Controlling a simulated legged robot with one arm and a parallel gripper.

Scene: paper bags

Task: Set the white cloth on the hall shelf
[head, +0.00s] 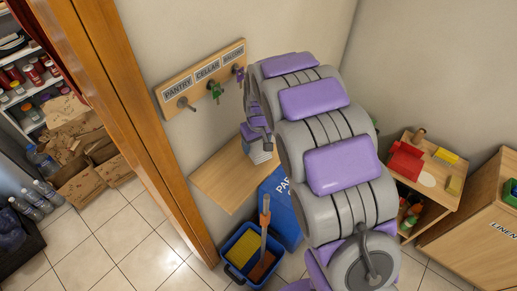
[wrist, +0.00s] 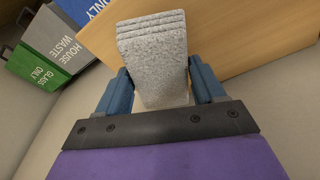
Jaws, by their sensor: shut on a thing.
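The white cloth (wrist: 153,50) is a folded, speckled grey-white stack between the two blue fingers of my gripper (wrist: 161,84) in the wrist view. My gripper is shut on it from both sides. In the head view a small part of the cloth (head: 262,153) shows below my gripper (head: 258,138), mostly hidden by my arm. The hall shelf (head: 215,181) is a bare wooden board on the wall, and the cloth is at its right end. The shelf (wrist: 240,35) also shows behind the cloth in the wrist view. I cannot tell whether they touch.
A key rack (head: 201,78) with labelled hooks hangs above the shelf. Below stand a blue paper bin (head: 281,205) and a blue bucket (head: 240,262). A wooden door frame (head: 135,120) is at left. A small wooden stand (head: 428,180) with items is at right.

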